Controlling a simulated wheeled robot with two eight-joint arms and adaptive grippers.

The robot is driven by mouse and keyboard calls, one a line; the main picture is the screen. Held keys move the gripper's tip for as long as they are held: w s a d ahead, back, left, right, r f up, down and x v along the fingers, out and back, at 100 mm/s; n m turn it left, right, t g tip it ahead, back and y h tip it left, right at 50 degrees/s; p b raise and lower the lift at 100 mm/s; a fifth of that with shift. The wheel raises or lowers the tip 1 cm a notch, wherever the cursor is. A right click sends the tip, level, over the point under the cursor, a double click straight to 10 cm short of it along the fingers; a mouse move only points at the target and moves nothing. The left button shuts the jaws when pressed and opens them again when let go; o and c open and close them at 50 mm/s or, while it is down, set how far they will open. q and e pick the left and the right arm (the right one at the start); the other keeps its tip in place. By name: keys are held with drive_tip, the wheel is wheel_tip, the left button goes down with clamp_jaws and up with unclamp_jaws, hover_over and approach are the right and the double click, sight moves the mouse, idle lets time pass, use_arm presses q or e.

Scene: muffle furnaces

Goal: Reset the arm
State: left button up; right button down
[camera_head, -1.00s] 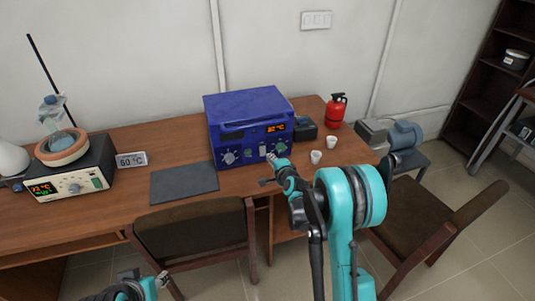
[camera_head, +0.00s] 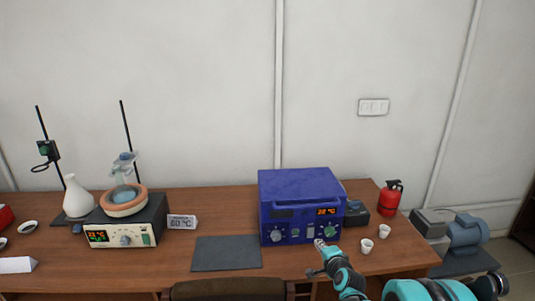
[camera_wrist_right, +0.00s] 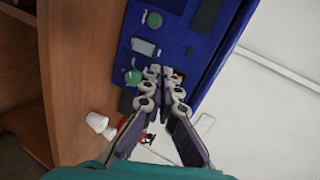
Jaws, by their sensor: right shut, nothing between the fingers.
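My right arm comes in at the bottom right of the head view. Its gripper (camera_head: 321,246) shows in front of the lower front panel of the blue muffle furnace (camera_head: 298,186). In the right wrist view the same gripper (camera_wrist_right: 161,72) has its fingers together and empty, in front of the furnace's panel (camera_wrist_right: 165,28) with its knobs and switches. I cannot tell the exact gap between the fingertips and the panel. The furnace's display is lit orange. My left gripper is out of view.
A chair (camera_head: 228,290) stands at the front edge.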

drive_tip(key=s+a+r+n+g, duration=0.2)
drive_tip(key=s+r+n, duration=0.2)
drive_tip(key=s, duration=0.4)
drive_tip(key=s+a+r+n+g, duration=0.1)
drive_tip(key=s+a+r+n, duration=0.25)
drive_tip(key=s, duration=0.45)
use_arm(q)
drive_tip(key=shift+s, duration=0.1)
use_arm(e)
drive_tip(key=s+f+n+g, duration=0.1)
drive_tip(key=s+n, duration=0.3)
drive_tip(key=s, duration=0.6)
drive_tip(key=s+f+n+g+h, duration=0.1)
drive_tip(key=s+n, duration=0.3)
drive_tip(key=s, duration=0.6)
drive_tip(key=shift+s+d+f+g, duration=0.45)
drive_tip(key=shift+f+g, duration=0.15)
drive_tip(key=shift+g, duration=0.3)
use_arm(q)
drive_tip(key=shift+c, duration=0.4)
use_arm(e)
drive_tip(key=shift+w, duration=0.1)
